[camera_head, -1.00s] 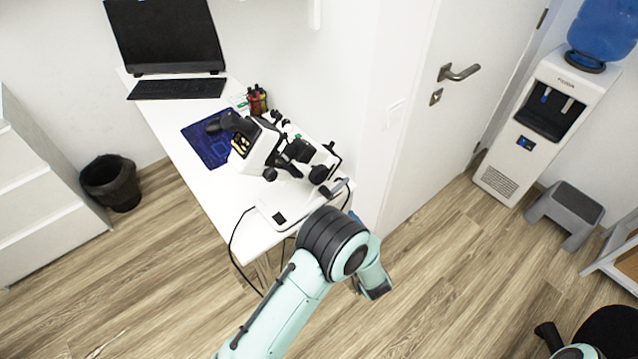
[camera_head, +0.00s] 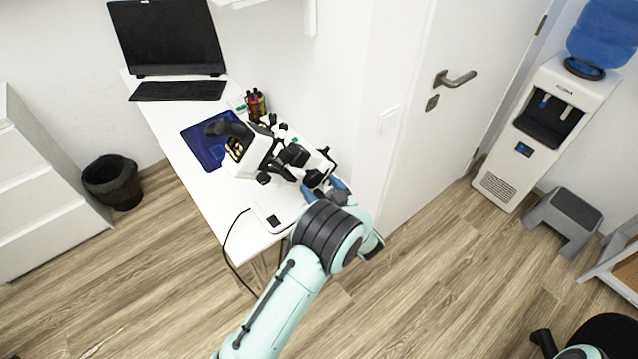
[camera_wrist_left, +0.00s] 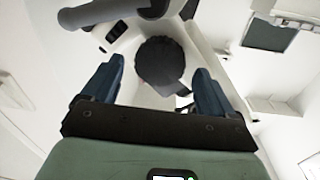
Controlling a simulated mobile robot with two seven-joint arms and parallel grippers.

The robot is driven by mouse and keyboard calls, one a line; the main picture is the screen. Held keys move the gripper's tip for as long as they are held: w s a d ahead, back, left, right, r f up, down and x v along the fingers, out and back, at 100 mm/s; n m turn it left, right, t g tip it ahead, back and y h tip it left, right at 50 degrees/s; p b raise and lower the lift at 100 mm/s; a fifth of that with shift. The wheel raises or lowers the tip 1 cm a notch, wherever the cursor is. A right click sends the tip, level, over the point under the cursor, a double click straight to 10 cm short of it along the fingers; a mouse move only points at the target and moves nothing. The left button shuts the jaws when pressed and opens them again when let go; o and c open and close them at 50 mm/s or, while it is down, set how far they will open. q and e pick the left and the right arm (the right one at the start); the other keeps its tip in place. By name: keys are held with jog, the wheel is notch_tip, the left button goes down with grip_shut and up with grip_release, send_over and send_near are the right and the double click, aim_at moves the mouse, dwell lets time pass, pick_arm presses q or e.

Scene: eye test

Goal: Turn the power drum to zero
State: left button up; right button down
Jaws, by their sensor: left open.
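The white microscope (camera_head: 256,157) with black eyepieces and knobs stands on the white desk. My left gripper (camera_head: 323,190) is at its right side, partly hidden behind my own wrist. In the left wrist view, my left gripper (camera_wrist_left: 160,66) is open, with its two blue fingers on either side of a dark round knob (camera_wrist_left: 162,60) on the white microscope body. The knob lies between the fingers, with a gap to each; I cannot tell its depth exactly. This knob may be the power drum; no scale marks are legible. My right gripper is out of view.
A wall and door (camera_head: 415,130) stand close to the right of the microscope. A black cable (camera_head: 228,240) hangs off the desk front.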

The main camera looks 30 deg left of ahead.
pick_arm(q)
jog(key=shift+w+a, duration=0.25)
jog(key=shift+a, duration=0.2)
jog(key=c, duration=1.1)
jog(key=shift+o, duration=0.2)
jog(key=shift+f+b, duration=0.1)
jog(key=shift+b, duration=0.2)
jog(key=n+b, duration=0.2)
jog(key=b, duration=0.1)
jog(key=n+b, duration=0.3)
jog(key=b, duration=0.1)
jog(key=shift+f+y, duration=0.2)
jog(key=shift+y, duration=0.1)
jog(key=shift+n+b, duration=0.4)
jog(key=shift+n, duration=0.1)
jog(key=shift+r+n+b, duration=0.1)
jog(key=shift+n+b, duration=1.2)
jog(key=shift+b, duration=0.1)
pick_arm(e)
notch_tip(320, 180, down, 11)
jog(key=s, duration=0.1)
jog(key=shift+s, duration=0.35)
